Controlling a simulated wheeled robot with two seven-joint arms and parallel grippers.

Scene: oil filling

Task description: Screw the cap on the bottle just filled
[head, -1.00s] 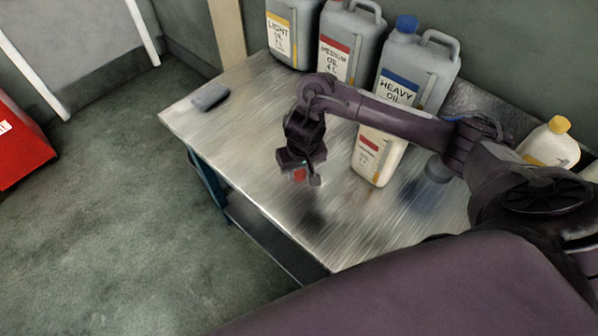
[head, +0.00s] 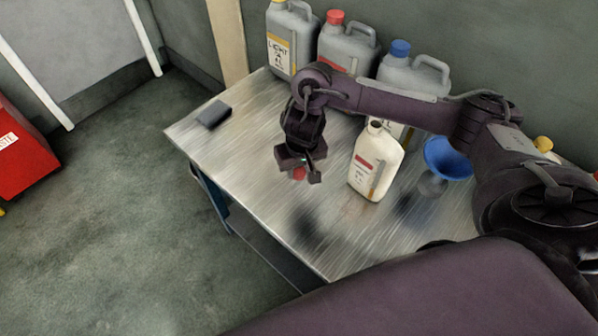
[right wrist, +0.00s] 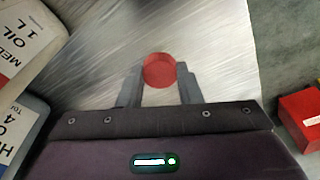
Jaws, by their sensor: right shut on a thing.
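My right gripper (head: 302,176) is shut on a red cap (head: 299,173) and holds it above the table, to the left of the bottle. The red cap (right wrist: 159,70) also shows between the two fingers in the right wrist view. The cream bottle with a red label band (head: 375,163) stands upright on the table with its neck open. My left gripper is not in view.
Large grey cans with a light-oil label (head: 291,40), a red cap (head: 335,17) and a blue cap (head: 400,48) stand along the back. A blue funnel (head: 447,158) stands right of the bottle. A dark grey block (head: 213,114) lies at the left edge. The table front (head: 330,235) is clear.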

